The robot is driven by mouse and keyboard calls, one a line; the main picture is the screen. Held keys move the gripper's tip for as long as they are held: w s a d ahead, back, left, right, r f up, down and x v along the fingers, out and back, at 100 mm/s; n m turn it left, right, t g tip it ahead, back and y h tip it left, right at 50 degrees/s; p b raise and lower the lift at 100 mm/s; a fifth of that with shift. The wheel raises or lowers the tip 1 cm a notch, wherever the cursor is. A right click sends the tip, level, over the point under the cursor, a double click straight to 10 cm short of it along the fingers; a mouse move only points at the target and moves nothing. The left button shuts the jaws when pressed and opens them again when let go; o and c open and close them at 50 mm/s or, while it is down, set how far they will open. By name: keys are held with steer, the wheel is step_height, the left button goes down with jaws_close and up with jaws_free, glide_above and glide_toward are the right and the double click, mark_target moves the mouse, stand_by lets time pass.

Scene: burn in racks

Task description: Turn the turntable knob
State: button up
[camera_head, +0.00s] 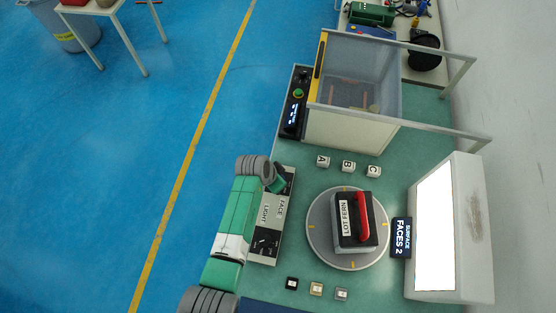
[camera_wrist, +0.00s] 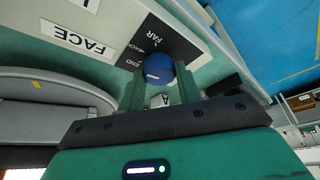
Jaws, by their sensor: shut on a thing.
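The blue turntable knob (camera_wrist: 158,68) shows in the wrist view on a black panel patch with the words FAR, BACK and END. My gripper (camera_wrist: 160,80) has a finger on each side of the knob and is shut on it. In the head view my gripper (camera_head: 280,181) is at the upper end of the control panel (camera_head: 268,222) and hides the knob. The round grey turntable (camera_head: 319,248), with yellow marks, carries a dark box (camera_head: 364,238) labelled LOT FERN with a red handle. The turntable's edge (camera_wrist: 45,100) also shows in the wrist view.
A display (camera_head: 401,238) reads SURFACE FACES 2, beside a lit white panel (camera_head: 435,230). Blocks A, B and C (camera_head: 347,166) stand above the turntable; small tiles (camera_head: 316,289) lie below. A clear-walled chamber (camera_head: 355,85) with a green knob stands at the back.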

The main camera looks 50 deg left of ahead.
steer(key=shift+m, duration=0.6)
steer(key=o, duration=1)
steer(key=p+v, duration=0.1)
steer(key=v, duration=0.6)
steer(key=shift+r, duration=0.4)
steer(key=shift+s+a, duration=0.1)
steer(key=shift+a, duration=0.05)
